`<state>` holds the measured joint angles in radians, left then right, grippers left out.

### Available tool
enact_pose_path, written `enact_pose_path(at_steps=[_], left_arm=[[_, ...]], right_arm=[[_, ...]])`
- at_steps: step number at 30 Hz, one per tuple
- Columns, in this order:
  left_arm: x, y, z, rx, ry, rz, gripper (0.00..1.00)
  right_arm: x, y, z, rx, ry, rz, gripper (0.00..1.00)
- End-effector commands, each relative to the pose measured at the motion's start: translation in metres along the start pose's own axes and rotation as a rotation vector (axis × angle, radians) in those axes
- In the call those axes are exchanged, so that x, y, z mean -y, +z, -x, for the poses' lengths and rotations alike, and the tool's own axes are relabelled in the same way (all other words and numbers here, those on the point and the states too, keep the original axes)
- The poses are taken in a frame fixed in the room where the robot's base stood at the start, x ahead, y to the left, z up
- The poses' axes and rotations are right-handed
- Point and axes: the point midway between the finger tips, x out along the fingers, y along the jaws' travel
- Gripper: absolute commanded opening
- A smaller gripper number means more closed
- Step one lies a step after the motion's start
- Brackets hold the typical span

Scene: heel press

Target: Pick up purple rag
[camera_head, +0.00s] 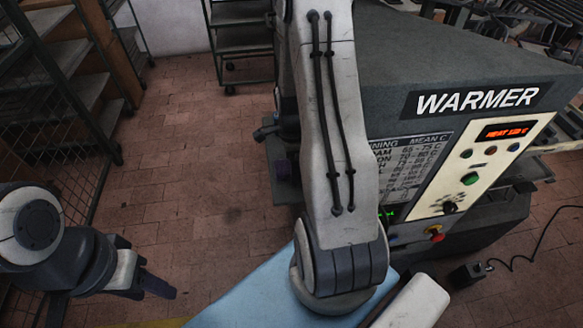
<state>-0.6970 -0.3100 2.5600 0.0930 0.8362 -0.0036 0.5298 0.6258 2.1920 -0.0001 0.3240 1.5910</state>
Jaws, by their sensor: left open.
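I cannot make out a purple rag for certain. My right arm comes down through the middle of the view and hides part of the warmer. Its gripper is out of the picture.
The grey warmer (440,60) with its lit control panel fills the right. A light blue surface (245,298) lies at the bottom middle. Shelving with mesh (50,100) stands at the left, and a rack (240,40) at the back. Brick floor (185,170) between them is clear.

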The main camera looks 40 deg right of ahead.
Motion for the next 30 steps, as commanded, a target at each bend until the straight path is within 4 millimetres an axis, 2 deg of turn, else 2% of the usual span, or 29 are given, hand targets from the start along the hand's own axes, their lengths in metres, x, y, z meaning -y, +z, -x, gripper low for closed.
enact_pose_path(at_steps=[1, 4, 5, 14, 20, 30], left_arm=[[0.000, 0.000, 0.000, 0.000, 0.000, 0.000, 0.50], [0.000, 0.000, 0.000, 0.000, 0.000, 0.000, 0.50], [0.000, 0.000, 0.000, 0.000, 0.000, 0.000, 0.50], [0.000, 0.000, -0.002, 0.000, 0.000, 0.000, 0.50], [0.001, 0.001, -0.013, 0.000, 0.000, 0.002, 0.50], [0.002, 0.002, -0.029, 0.000, 0.000, 0.005, 0.50]], right_arm=[[0.000, 0.000, 0.000, 0.000, 0.000, 0.000, 0.73], [0.000, 0.000, 0.000, 0.000, 0.000, 0.000, 0.35], [0.000, 0.000, 0.000, 0.000, 0.000, 0.000, 0.28], [0.000, 0.000, 0.001, 0.000, -0.001, 0.000, 0.28], [0.001, 0.004, 0.006, 0.000, -0.005, 0.001, 0.28], [0.002, 0.004, 0.063, 0.000, -0.009, 0.000, 0.28]])
